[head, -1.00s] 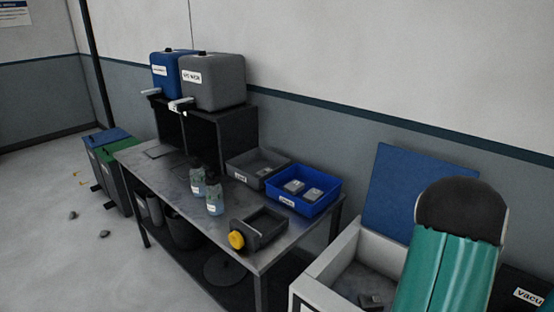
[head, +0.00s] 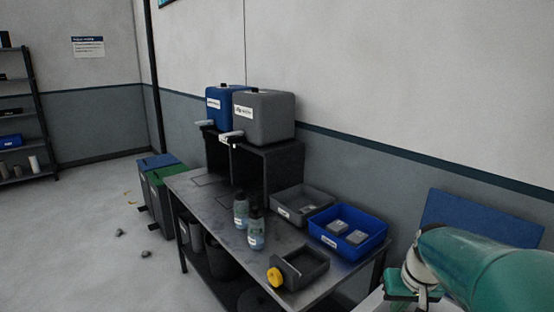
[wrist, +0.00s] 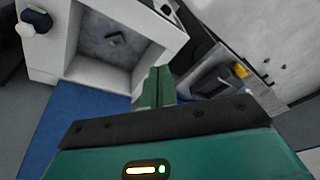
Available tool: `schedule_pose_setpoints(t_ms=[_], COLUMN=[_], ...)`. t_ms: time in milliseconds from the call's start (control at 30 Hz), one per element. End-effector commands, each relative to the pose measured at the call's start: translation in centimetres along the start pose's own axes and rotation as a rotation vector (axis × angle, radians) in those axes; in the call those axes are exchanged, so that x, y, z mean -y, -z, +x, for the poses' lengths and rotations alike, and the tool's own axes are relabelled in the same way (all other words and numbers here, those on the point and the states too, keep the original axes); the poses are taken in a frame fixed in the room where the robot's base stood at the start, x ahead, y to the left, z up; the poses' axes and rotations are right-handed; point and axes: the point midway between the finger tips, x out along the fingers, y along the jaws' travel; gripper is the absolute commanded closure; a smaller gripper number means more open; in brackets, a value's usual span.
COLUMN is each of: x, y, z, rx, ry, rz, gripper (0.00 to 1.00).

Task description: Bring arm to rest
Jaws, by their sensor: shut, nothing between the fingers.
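My green arm (head: 485,265) reaches in from the lower right of the head view, its pale wrist part beside the blue raised lid. In the wrist view my gripper (wrist: 158,78) shows its green fingers together, with nothing between them. It is above the area between a white open box (wrist: 115,45) and the metal table. No object is held. In the head view the fingertips are not clearly seen.
Blue and grey jugs (head: 264,118) stand on a shelf.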

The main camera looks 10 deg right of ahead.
Motion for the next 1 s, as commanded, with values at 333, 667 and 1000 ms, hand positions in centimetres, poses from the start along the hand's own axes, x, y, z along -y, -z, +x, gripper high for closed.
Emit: schedule_pose_setpoints(t_ms=[333,667,1000], x=[10.7,16.5,17.4], y=[-4.8,-11.0,-12.6], z=[-4.9,-7.6,-7.9], rx=[-0.1,-0.196,-0.219], ry=[0.029,0.041,0.04], rz=[-0.147,-0.258,-0.278], gripper=[1.0,1.0,1.0])
